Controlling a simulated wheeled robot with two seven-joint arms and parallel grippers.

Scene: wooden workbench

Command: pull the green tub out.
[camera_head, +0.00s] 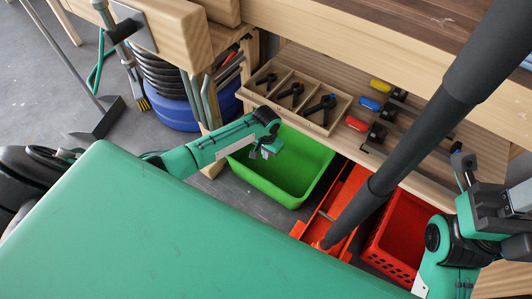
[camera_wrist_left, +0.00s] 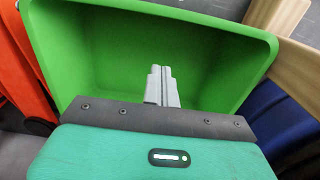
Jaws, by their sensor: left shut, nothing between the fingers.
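The green tub (camera_head: 287,174) is an open, empty, sloped-wall bin below the bench shelf, left of an orange-red thing. My left gripper (camera_head: 266,152) reaches in from the left and appears over the tub's near left part. In the left wrist view the tub (camera_wrist_left: 85,50) fills most of the picture, and its rim runs round my left gripper (camera_wrist_left: 160,72). The two grey fingers are together with nothing between them and point over the tub's inside. I cannot tell whether they touch the tub.
A red slotted crate (camera_head: 398,232) and an orange-red thing (camera_head: 345,205) stand right of the tub. Above is a shelf with a wooden tray (camera_head: 297,92) of black clamps. A blue round tub (camera_head: 180,112) and a wooden leg (camera_head: 212,150) are to the left.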

